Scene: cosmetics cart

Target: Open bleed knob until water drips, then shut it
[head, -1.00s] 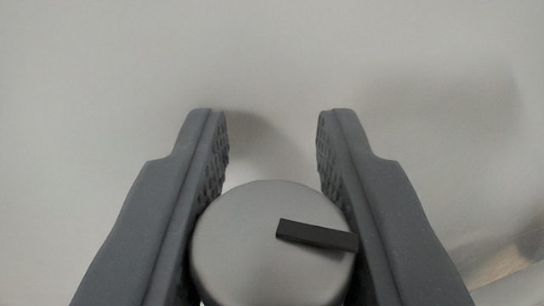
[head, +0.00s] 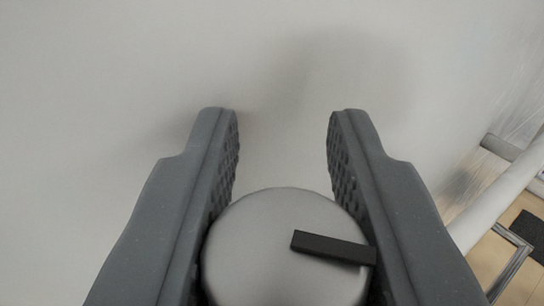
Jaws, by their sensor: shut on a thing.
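The bleed knob (head: 270,230) is a round grey cap with a short black bar (head: 333,247) on its face, at the bottom middle of the head view. The bar runs from near the cap's middle to its right edge, sloping slightly down to the right. My gripper (head: 284,115) is shut on the knob, with one dark grey textured finger against each side. The fingertips reach past the knob towards the pale surface behind. The knob's lower edge is cut off by the frame. No water outlet shows.
A plain pale surface (head: 290,60) fills most of the view behind the fingers, with soft shadows on it. At the right, a white tube (head: 500,195) crosses the view, with a wooden floor (head: 515,270) and a dark patch beyond it.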

